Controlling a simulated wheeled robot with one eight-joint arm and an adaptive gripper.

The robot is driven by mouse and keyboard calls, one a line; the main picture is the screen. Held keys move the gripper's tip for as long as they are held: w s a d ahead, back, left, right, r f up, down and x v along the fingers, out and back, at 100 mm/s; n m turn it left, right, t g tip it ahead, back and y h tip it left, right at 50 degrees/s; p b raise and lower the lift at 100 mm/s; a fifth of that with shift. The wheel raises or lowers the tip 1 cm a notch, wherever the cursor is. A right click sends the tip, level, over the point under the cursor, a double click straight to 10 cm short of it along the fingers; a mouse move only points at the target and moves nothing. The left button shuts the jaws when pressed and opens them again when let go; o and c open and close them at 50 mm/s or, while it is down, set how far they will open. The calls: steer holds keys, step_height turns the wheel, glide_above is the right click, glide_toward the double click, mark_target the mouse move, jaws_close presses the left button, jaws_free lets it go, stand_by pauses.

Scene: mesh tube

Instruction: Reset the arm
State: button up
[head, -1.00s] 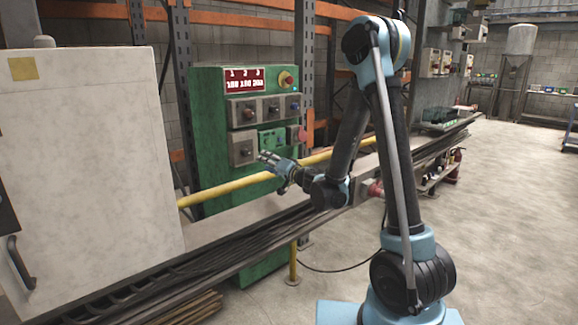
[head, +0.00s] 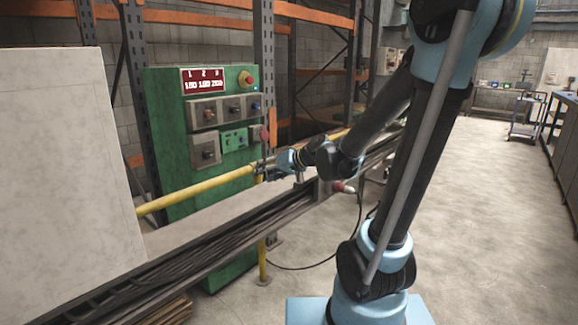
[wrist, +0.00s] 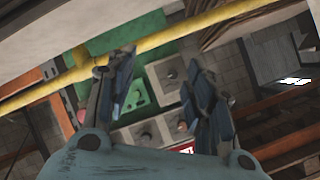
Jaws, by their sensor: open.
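My gripper (wrist: 160,95) is open and empty in the wrist view, its two dark fingers spread apart. In the head view my gripper (head: 268,172) sits low in front of the green control cabinet (head: 165,135), near the yellow rail (head: 195,190). My arm is bent, with its forearm reaching left to the gripper. The cabinet carries a red display (head: 203,80), several grey switch boxes and a red button (head: 246,78). In the wrist view the green panel (wrist: 148,92) shows behind and between the fingers. Whether the gripper touches the rail cannot be told.
A large pale cabinet (head: 60,170) stands at the left. A long machine bench (head: 200,235) with dark bars runs below the gripper. Orange and grey racking (head: 265,60) stands behind. The concrete floor (head: 490,220) at the right is open, with a workbench (head: 565,140) at its far edge.

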steer(key=s+d+f+m+g+h, duration=0.1)
steer(key=s+d+f+h, duration=0.2)
steer(key=s+d, duration=0.4)
steer(key=s+d+f+m+g+h, duration=0.1)
steer(key=s+d+f+h, duration=0.3)
steer(key=s+d, duration=0.4)
steer(key=s+d+f+m+g+h, duration=0.1)
steer(key=s+d+f+g+h, duration=0.1)
steer(key=s+d, duration=0.6)
steer(key=d+f+h, duration=0.1)
steer(key=d+f, duration=0.1)
steer(key=d, duration=0.2)
steer(key=shift+m+g, duration=0.3)
steer(key=shift+w+f, duration=0.2)
steer(key=shift+w, duration=0.25)
